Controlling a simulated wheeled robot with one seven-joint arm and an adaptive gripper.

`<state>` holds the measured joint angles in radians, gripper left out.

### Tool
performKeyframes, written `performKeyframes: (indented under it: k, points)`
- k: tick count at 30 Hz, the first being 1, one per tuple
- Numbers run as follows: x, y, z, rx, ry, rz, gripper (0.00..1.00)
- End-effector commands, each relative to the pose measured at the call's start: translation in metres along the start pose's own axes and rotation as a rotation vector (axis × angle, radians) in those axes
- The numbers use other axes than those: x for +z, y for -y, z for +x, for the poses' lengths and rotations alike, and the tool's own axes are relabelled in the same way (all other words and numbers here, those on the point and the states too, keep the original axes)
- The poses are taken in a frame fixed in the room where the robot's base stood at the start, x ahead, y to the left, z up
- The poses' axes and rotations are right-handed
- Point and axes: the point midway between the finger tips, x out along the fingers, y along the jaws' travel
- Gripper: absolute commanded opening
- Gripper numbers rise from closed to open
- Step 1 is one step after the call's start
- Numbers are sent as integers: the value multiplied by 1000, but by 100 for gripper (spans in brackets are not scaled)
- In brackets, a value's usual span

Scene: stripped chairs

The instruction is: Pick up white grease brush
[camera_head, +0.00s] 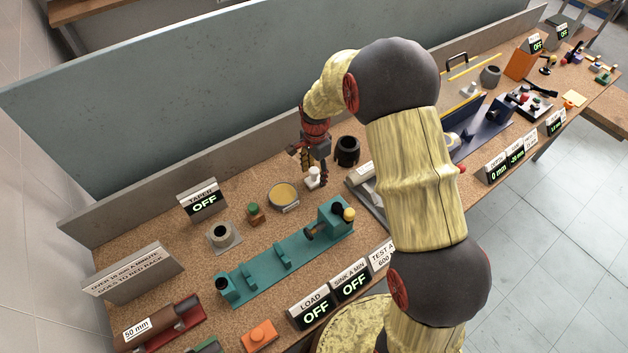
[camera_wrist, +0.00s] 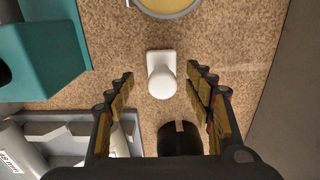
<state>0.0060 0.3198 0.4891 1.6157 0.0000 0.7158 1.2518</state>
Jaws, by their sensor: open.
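The white grease brush (camera_head: 313,179) stands on the cork-like bench top. In the wrist view the white brush (camera_wrist: 161,78) shows as a rounded knob on a squarish white base, seen from above. My gripper (camera_head: 314,167) points down at it from above. In the wrist view my gripper (camera_wrist: 160,75) is open, with one finger on each side of the brush and visible gaps between. Nothing is held. In the head view the fingers partly overlap the brush, so their exact height above it is hard to tell.
A black cup (camera_head: 347,152) stands close by at the right. A round dish with yellow contents (camera_head: 283,196) lies at the left. A teal fixture (camera_head: 290,255) lies in front, and a grey tray (camera_wrist: 75,135) is nearby. A low grey wall (camera_head: 200,165) runs behind.

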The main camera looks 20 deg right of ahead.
Motion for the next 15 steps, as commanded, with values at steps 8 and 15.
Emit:
performKeyframes:
  k: [8,15]
  points:
    - [3,3,36,1,0,0,53]
    - [3,3,36,1,0,-1,51]
